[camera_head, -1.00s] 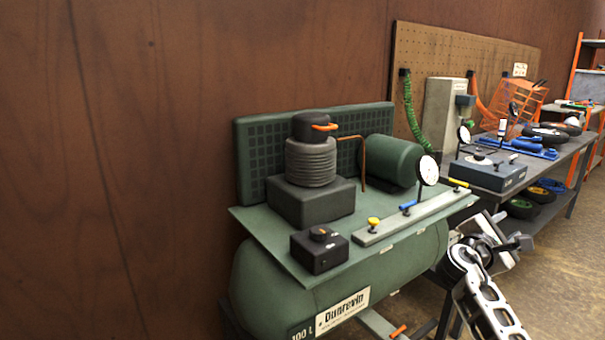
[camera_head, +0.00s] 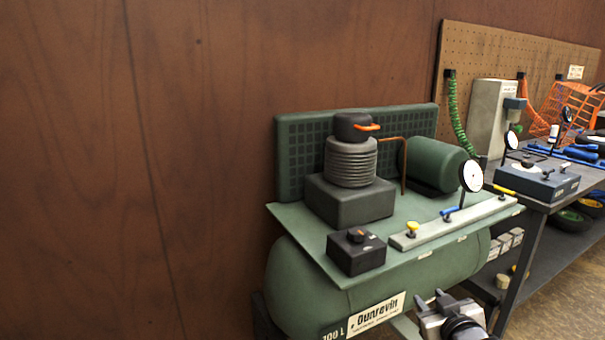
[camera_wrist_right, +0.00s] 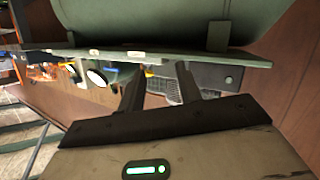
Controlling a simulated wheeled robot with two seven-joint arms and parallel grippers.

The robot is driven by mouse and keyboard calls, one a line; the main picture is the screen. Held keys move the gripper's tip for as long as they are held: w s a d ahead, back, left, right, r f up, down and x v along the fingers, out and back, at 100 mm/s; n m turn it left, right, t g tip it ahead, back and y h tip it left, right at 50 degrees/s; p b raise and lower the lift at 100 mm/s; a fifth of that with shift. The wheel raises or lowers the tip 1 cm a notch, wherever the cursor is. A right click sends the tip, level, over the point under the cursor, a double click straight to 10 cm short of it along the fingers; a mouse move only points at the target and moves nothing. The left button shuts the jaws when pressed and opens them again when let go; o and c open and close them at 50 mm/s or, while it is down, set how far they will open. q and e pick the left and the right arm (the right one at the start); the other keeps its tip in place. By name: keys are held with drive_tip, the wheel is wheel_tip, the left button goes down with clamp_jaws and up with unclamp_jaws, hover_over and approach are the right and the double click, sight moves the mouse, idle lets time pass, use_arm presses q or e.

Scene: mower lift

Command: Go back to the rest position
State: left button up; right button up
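My right gripper (camera_head: 430,299) is at the bottom right of the head view, in front of the green air compressor (camera_head: 300,285), below its top plate. Its two fingers stand apart, pointing up, with nothing between them. The right wrist view also shows the fingers (camera_wrist_right: 158,75) apart and empty, with the compressor's green tank or motor (camera_wrist_right: 140,20) and plate edge beyond them. I cannot tell how far the fingers are from the compressor. My left gripper is not in view.
The compressor carries a black box (camera_head: 356,252), a gauge (camera_head: 471,177) and a valve rail (camera_head: 455,222). A dark workbench (camera_head: 585,180) with tools and an orange basket (camera_head: 570,105) stands to the right. A brown wall (camera_head: 130,170) is behind. Some bare floor (camera_head: 560,290) shows at lower right.

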drive_tip(key=s+a+f+g+y, duration=0.1)
drive_tip(key=s+a+f, duration=0.2)
drive_tip(key=s, duration=0.6)
drive_tip(key=s+a+f+g+y, duration=0.1)
drive_tip(key=s+a+f, duration=0.2)
drive_tip(key=s+a, duration=0.3)
drive_tip(key=s+a+f+g+y, duration=0.1)
drive_tip(key=s+a+f, duration=0.3)
drive_tip(key=s, duration=1)
drive_tip(key=shift+a+m+g, duration=0.15)
drive_tip(key=shift+m+g, duration=0.25)
drive_tip(key=shift+g, duration=0.1)
drive_tip(key=shift+s, duration=0.1)
